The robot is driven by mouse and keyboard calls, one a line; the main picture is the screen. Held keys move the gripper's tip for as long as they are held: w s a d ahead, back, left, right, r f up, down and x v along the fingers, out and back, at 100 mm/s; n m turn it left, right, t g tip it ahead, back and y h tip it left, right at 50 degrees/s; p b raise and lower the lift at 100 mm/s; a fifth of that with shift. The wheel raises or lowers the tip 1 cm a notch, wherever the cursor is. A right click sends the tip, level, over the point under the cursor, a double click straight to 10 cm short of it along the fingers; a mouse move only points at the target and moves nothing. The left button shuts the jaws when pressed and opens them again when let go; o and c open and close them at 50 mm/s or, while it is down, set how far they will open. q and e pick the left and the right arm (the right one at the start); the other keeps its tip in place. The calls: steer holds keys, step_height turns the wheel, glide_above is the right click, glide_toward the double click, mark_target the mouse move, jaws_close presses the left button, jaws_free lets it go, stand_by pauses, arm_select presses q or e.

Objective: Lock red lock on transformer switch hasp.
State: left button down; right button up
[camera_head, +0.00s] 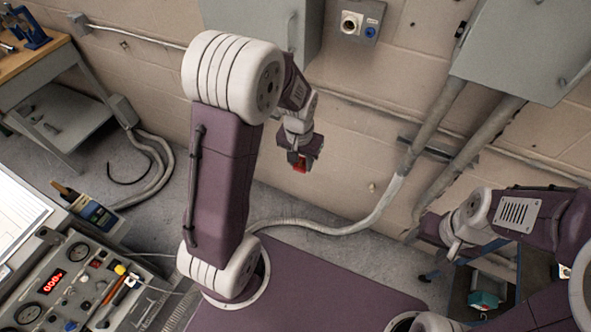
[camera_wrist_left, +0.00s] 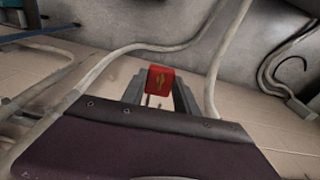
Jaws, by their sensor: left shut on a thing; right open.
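The red lock (camera_head: 300,165) is held in my left gripper (camera_head: 301,160), below the grey wall box (camera_head: 258,28) in the head view. My right gripper (camera_head: 424,233) is at the lower right, small and partly hidden, away from the lock. A larger grey cabinet (camera_head: 525,50) hangs at the upper right. I cannot make out the hasp on either box.
An outlet plate (camera_head: 360,22) is on the block wall between the boxes. Conduits (camera_head: 430,125) run down from the right cabinet. A control panel (camera_head: 70,280) with gauges and tools is at the lower left, a workbench (camera_head: 35,60) at the upper left.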

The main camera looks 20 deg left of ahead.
arm_select(q)
steer(key=w+r+t, duration=0.1)
steer(key=w+r, duration=0.1)
steer(key=w, duration=0.1)
steer(key=w+d+r+t, duration=0.1)
steer(key=w, duration=0.1)
steer(key=shift+w+r+t, duration=0.15)
steer(key=shift+r+t, duration=0.05)
steer(key=shift+t, duration=0.1)
steer(key=w+r+t, duration=0.3)
steer(key=r+t, duration=0.1)
steer(key=r, duration=0.5)
steer(key=w+r+t+b, duration=0.1)
steer(key=w+r+t, duration=0.2)
steer(key=r, duration=0.7)
steer(key=w+r+t+b, duration=0.1)
steer(key=w+r+t, duration=0.2)
steer(key=r+t, duration=0.4)
step_height(320, 180, up, 3)
steer(key=shift+w+d+h, duration=0.25)
steer(key=shift+w+h, duration=0.05)
steer(key=shift+w, duration=0.05)
arm_select(e)
steer(key=shift+d+f, duration=0.25)
steer(key=shift+f, duration=0.75)
arm_select(q)
steer(key=shift+f, duration=0.1)
arm_select(e)
steer(key=shift+f, duration=0.1)
